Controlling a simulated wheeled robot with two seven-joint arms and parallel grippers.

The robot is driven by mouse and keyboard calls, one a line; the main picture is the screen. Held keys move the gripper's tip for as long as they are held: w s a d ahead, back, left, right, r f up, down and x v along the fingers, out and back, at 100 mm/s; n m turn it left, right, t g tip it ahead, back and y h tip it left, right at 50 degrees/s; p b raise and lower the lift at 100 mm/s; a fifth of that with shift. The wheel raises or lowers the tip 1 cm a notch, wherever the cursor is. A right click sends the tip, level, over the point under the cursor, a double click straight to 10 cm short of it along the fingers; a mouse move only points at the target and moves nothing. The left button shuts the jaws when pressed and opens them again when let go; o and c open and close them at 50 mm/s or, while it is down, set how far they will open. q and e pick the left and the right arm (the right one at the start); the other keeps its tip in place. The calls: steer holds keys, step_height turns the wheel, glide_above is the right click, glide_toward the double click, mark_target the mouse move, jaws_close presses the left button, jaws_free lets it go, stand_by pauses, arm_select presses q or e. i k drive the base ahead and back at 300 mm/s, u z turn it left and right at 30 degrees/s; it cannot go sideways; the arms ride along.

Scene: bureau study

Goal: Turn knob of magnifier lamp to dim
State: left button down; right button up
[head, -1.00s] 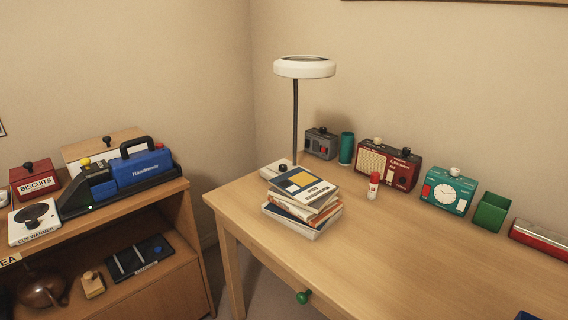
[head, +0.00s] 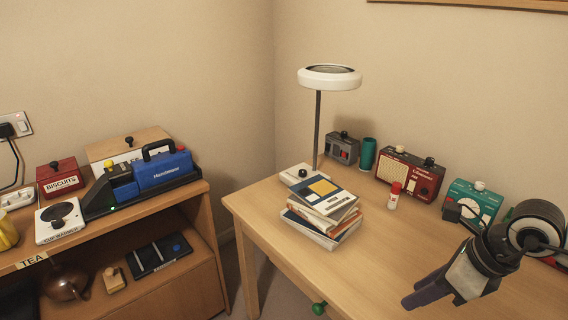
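The magnifier lamp has a round white head (head: 329,84), a thin dark pole (head: 317,130) and a white base (head: 291,176) at the back left of the desk. A small dark knob (head: 302,173) sits on top of the base. The stack of books in front hides part of the base. The knob's setting is too small to read. My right gripper (head: 412,302) hangs over the right part of the desk, well to the right of the lamp and touching nothing that I can see. My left gripper is out of view.
A stack of books (head: 324,219) stands just in front of the lamp base. The desk middle (head: 360,265) is clear.

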mark_target(303, 172)
steer(key=u, duration=0.7)
steer(key=i, duration=1.9)
steer(key=z, duration=0.7)
